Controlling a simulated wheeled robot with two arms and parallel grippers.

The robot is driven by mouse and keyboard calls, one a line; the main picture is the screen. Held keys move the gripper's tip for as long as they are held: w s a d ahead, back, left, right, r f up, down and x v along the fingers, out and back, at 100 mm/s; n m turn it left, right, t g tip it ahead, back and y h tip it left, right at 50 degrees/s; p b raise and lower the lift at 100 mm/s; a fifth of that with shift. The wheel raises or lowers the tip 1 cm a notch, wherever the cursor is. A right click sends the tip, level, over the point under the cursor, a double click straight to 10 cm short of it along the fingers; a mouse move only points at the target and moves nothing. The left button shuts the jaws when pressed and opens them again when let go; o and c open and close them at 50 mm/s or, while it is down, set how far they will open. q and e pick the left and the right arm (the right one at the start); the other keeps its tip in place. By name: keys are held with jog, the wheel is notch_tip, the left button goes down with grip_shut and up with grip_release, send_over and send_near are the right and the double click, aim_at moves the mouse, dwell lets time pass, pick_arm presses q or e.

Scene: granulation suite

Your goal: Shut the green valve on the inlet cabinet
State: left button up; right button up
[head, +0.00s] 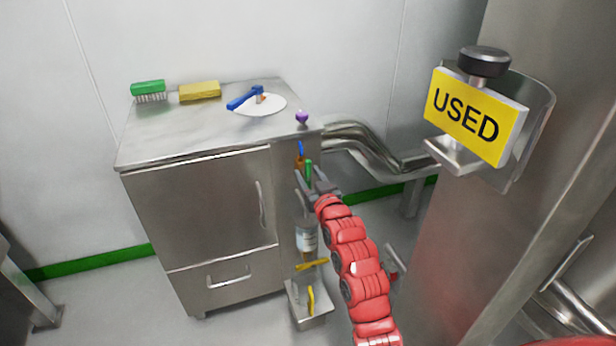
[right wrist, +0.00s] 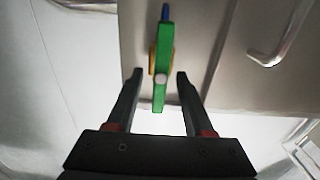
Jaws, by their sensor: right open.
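The inlet cabinet (head: 215,205) is a steel unit, with a column of small coloured valves on its narrow right side. The green valve (head: 308,170) has a slim handle that looks upright in the head view. In the right wrist view the green handle (right wrist: 163,45) runs lengthwise up the picture, with a pale round pivot on it. My right gripper (head: 312,182) is open at the green valve; its fingers (right wrist: 159,76) stand on either side of the handle, with gaps showing. My left gripper is not in view.
A blue handle (head: 300,148) and a purple knob (head: 302,117) sit above the green valve. A bottle (head: 306,238) and a yellow handle (head: 312,265) are below. Steel pipes (head: 365,143) run right of the cabinet. A "USED" sign (head: 475,115) hangs on the vessel at right.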

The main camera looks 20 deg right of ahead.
jog(key=shift+w, duration=0.3)
grip_shut()
